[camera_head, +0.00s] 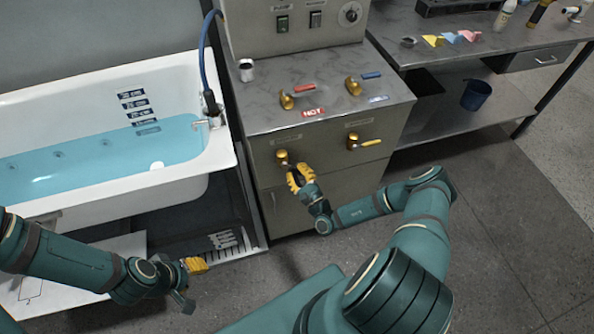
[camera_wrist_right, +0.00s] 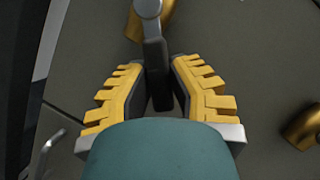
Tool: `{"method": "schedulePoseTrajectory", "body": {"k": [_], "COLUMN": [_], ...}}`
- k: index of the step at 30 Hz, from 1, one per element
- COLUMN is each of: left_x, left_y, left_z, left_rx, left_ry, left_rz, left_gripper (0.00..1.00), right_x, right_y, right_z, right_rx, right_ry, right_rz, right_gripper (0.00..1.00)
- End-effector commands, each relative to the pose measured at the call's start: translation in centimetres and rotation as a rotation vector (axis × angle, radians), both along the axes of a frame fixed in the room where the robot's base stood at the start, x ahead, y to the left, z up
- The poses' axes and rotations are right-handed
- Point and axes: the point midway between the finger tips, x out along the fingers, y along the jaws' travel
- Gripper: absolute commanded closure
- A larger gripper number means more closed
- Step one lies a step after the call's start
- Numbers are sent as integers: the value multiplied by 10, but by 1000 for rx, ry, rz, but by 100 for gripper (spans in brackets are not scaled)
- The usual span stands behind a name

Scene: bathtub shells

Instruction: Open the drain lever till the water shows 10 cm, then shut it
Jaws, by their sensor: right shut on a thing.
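The bathtub (camera_head: 180,80) at the left holds blue water (camera_head: 90,165). Depth labels (camera_head: 134,104) run down its inner wall; the upper ones are above the water and the lowest looks submerged. Their figures are too small to read surely. On the cabinet front, the left brass valve (camera_head: 282,157) has a dark lever (camera_wrist_right: 155,70). My right gripper (camera_head: 300,178) is shut around this lever, which stands between its yellow fingers in the wrist view (camera_wrist_right: 160,90). The label above the valve is unreadable. My left gripper (camera_head: 192,283) is low beside the tub, fingers apart and empty.
A second brass valve (camera_head: 354,142) is to the right on the cabinet front (camera_head: 320,185). Red-handled (camera_head: 288,101) and blue-handled (camera_head: 354,86) taps sit on top. A steel table (camera_head: 440,62) stands at the right. The floor (camera_head: 500,230) on the right is clear.

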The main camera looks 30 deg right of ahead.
Motion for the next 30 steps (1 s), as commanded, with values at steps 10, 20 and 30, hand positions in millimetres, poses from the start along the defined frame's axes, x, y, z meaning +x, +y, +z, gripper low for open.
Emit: {"method": "schedulePoseTrajectory", "body": {"k": [10,20,30], "left_x": [0,0,0], "left_y": [0,0,0], "left_z": [0,0,0], "left_rx": [0,0,0], "left_ry": [0,-1,0], "left_rz": [0,0,0], "left_gripper": [53,53,53], "right_x": [1,-16,-80], "right_y": [0,-1,-2], "right_z": [1,-5,-25], "right_rx": [-1,-1,-1], "right_ry": [-2,1,1], "right_rz": [0,-1,-1], "right_gripper": [50,50,50]}}
